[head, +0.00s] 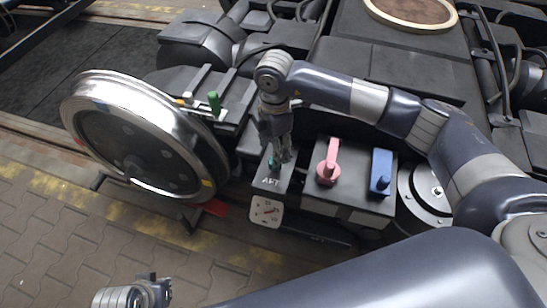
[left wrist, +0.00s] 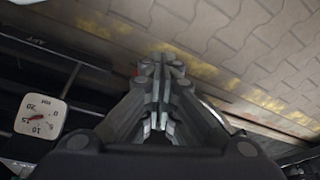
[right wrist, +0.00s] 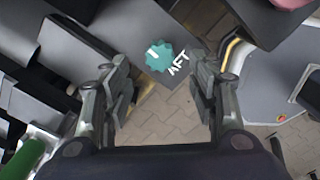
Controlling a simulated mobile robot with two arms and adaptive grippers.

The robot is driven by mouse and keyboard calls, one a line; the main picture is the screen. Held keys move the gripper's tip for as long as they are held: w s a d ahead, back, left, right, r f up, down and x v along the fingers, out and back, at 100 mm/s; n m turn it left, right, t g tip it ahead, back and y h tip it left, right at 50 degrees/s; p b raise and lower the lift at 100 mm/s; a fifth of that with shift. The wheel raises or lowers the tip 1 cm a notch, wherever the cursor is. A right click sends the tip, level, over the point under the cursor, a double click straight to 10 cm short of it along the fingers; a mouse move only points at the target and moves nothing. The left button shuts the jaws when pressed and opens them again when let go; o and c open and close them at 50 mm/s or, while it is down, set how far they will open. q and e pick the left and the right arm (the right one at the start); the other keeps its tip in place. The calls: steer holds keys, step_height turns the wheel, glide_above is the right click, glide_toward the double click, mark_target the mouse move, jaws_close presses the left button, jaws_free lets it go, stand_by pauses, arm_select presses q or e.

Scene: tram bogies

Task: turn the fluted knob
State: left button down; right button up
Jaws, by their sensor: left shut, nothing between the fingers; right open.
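The fluted knob is teal with a white mark on its face and shows whole in the right wrist view (right wrist: 158,56). It sits on a grey panel (right wrist: 125,35) beside the white letters AFT. My right gripper (right wrist: 162,80) is open and empty. Its fingers lie either side of the knob in that picture, apart from it. In the head view my right gripper (head: 281,155) hangs over the knob (head: 272,164) and partly hides it. My left gripper is shut and empty in the left wrist view (left wrist: 160,90), well away from the knob. It shows at the bottom left of the head view (head: 158,292).
A pink lever (head: 328,165) and a blue handle (head: 381,170) stand right of the knob. A white dial gauge (head: 266,211) is below it. A large steel wheel (head: 140,140) and a green-topped pin (head: 214,102) are at left. The paved floor (head: 60,240) is clear.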

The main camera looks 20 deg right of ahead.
arm_select(q)
steer(key=shift+b+v, duration=0.4)
steer(key=shift+v, duration=1.6)
arm_select(e)
steer(key=shift+f, duration=2.8)
arm_select(q)
steer(key=shift+w, duration=0.1)
arm_select(e)
steer(key=c, duration=1.1)
